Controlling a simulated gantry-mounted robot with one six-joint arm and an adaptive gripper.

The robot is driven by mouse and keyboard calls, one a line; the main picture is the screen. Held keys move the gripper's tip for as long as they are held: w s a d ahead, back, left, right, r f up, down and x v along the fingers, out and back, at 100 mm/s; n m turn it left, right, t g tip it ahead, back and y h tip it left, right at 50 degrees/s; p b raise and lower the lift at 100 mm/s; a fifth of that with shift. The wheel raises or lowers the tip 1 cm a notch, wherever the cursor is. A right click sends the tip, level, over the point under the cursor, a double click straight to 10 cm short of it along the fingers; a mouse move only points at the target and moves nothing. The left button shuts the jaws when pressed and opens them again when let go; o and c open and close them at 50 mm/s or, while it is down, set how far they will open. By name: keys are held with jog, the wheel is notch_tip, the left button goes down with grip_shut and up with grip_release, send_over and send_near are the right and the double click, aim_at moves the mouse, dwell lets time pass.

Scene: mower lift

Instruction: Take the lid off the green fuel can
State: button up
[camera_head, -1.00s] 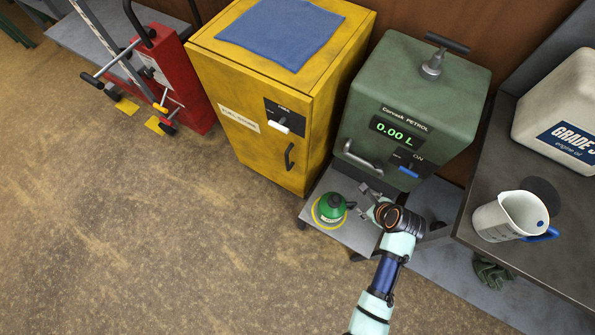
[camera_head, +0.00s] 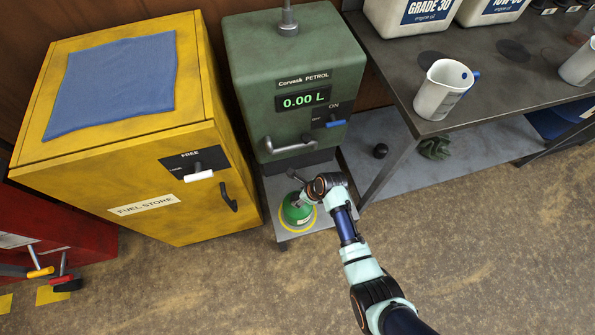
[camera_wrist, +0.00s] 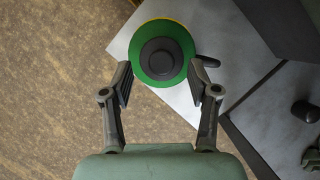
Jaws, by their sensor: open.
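The green fuel can (camera_head: 295,212) stands upright on a small grey platform (camera_head: 318,222) below the petrol dispenser, inside a yellow ring. In the wrist view the can (camera_wrist: 148,66) is seen from above, with its round dark lid (camera_wrist: 160,57) on its top and a dark handle or spout at its right. My gripper (camera_wrist: 161,85) is open, its two fingers apart on either side of the can's near edge, with nothing held between them. In the head view my gripper (camera_head: 301,180) is above the can and hides part of its top.
The green petrol dispenser (camera_head: 250,75) reads 0.00 L and has a nozzle handle above the platform. The yellow fuel store (camera_head: 195,140) stands left with a blue cloth on top. A dark bench (camera_head: 390,75) with a jug (camera_head: 440,90) is right. Floor in front is clear.

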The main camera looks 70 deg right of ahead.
jog(key=b+x, duration=0.1)
jog(key=x, duration=0.2)
jog(key=shift+w+f+b, duration=0.1)
jog(key=shift+f+b, duration=0.2)
jog(key=shift+b, duration=0.05)
jog(key=shift+r, duration=0.15)
jog(key=c, duration=1.1)
jog(key=shift+o, duration=0.2)
notch_tip(320, 180, up, 20)
jog(key=p, duration=1.1)
